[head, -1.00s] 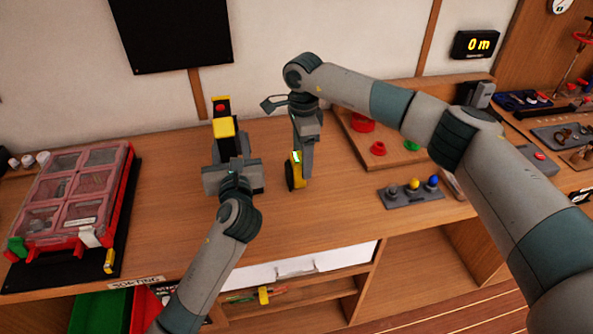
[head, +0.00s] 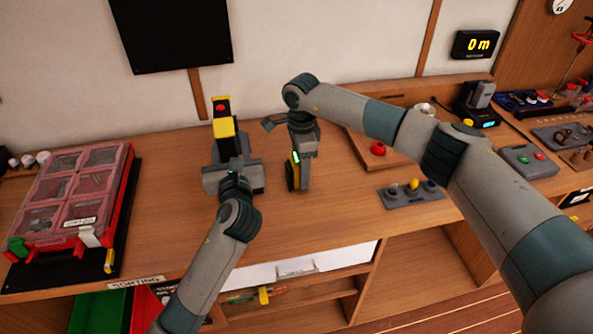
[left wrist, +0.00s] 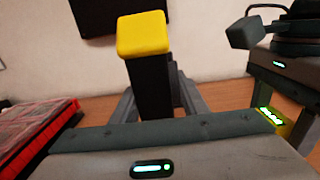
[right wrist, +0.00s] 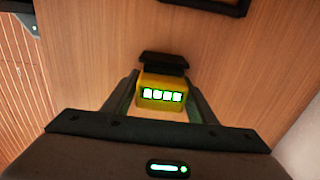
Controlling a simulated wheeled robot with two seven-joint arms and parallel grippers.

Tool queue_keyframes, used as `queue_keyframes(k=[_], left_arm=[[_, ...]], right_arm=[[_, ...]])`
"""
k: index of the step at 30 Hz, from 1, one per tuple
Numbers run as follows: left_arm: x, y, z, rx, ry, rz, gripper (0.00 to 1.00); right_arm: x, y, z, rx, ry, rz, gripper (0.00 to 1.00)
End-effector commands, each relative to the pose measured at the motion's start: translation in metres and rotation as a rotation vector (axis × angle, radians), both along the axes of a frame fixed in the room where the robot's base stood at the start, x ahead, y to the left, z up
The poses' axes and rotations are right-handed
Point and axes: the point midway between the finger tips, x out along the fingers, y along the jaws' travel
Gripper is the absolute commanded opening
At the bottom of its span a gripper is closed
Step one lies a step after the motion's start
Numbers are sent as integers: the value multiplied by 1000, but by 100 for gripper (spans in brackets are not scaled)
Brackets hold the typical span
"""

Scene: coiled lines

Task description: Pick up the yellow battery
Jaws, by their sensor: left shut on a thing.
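The yellow battery (right wrist: 160,96) has a row of lit green bars and a black part at its far end. In the right wrist view it lies between the fingers of my right gripper (right wrist: 162,78), which look open around it; contact cannot be told. In the head view the battery (head: 293,176) is partly hidden by my right gripper (head: 300,184) at the worktop. My left gripper (head: 230,163) is shut on a black tool with a yellow end (head: 223,128), held upright; it also fills the middle of the left wrist view (left wrist: 143,36).
A red sorting case (head: 75,195) with clear lids stands at the left. A grey panel with a yellow knob (head: 412,193) and a red button (head: 378,149) are to the right. A charger-like dock (head: 476,103) stands behind my right arm. The front middle worktop is clear.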

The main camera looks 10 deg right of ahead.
Motion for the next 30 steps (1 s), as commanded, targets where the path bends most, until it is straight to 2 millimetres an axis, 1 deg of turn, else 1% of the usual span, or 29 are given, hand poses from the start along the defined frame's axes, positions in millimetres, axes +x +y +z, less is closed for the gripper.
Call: queue_keyframes(k=[1, 4, 6, 13, 17, 23, 30], left_arm=[[0, 1, -1, 1, 1, 1, 0], [0, 1, -1, 1, 1, 1, 0], [0, 1, -1, 1, 1, 1, 0], [0, 1, -1, 1, 1, 1, 0], [0, 1, -1, 1, 2, 1, 0], [0, 1, -1, 1, 2, 1, 0], [0, 1, -1, 1, 2, 1, 0]], right_arm=[[0, 0, 0, 0, 0, 0, 39], [0, 0, 0, 0, 0, 0, 15], [0, 0, 1, 0, -1, 0, 7], [0, 0, 2, 0, -2, 0, 7], [1, 0, 9, 0, -3, 0, 7], [1, 0, 35, 0, -4, 0, 7], [1, 0, 75, 0, -4, 0, 7]])
